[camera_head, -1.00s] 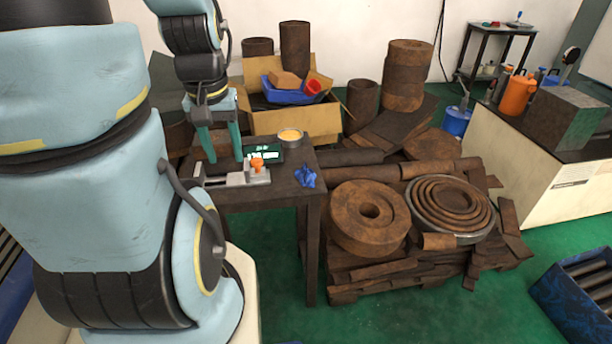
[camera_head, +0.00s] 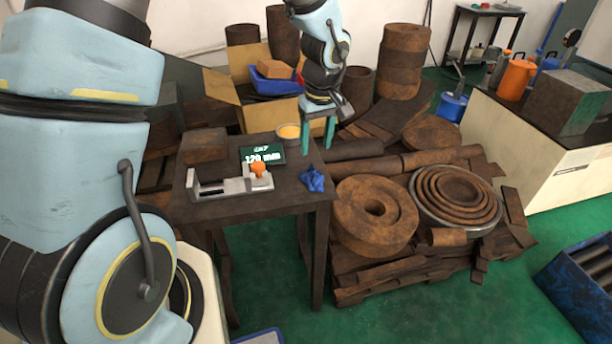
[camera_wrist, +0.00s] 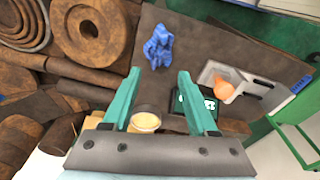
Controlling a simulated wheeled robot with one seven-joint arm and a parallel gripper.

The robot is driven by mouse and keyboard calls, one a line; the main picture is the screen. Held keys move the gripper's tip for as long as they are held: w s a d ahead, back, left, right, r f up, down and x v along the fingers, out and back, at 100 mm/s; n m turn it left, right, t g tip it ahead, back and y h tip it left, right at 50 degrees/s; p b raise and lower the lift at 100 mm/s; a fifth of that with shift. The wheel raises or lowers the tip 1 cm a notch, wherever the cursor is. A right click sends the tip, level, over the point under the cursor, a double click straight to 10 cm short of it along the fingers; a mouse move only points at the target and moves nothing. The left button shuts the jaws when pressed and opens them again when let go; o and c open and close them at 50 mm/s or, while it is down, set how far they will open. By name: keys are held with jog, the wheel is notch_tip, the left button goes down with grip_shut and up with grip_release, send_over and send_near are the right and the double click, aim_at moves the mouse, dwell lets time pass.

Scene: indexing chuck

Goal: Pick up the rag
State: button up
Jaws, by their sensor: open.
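The rag is a crumpled blue cloth (camera_head: 313,180) on the dark table, near its right edge. In the wrist view the rag (camera_wrist: 158,46) lies beyond my fingertips, a little left of centre. My gripper (camera_head: 318,135) points down with its teal fingers apart, above and behind the rag at the table's back right. In the wrist view my gripper (camera_wrist: 160,75) is open with nothing between the fingers. The rag is apart from both fingers and fully visible.
On the table (camera_head: 225,207) stand a grey vise-like device with an orange knob (camera_head: 257,169), a small display (camera_head: 262,154), a brown block (camera_head: 205,146) and a round tin with yellow contents (camera_head: 288,133). Rusty rings (camera_head: 374,212) are stacked to the right.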

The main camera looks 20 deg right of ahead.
aim_at(314, 170)
jog(key=f, duration=0.3)
jog(key=shift+w+a+f, duration=0.1)
jog(key=shift+w+f, duration=0.1)
jog(key=shift+w, duration=0.05)
jog(key=shift+w+f+p, duration=0.2)
jog(key=shift+f+p, duration=0.55)
jog(key=shift+f, duration=1.95)
grip_shut()
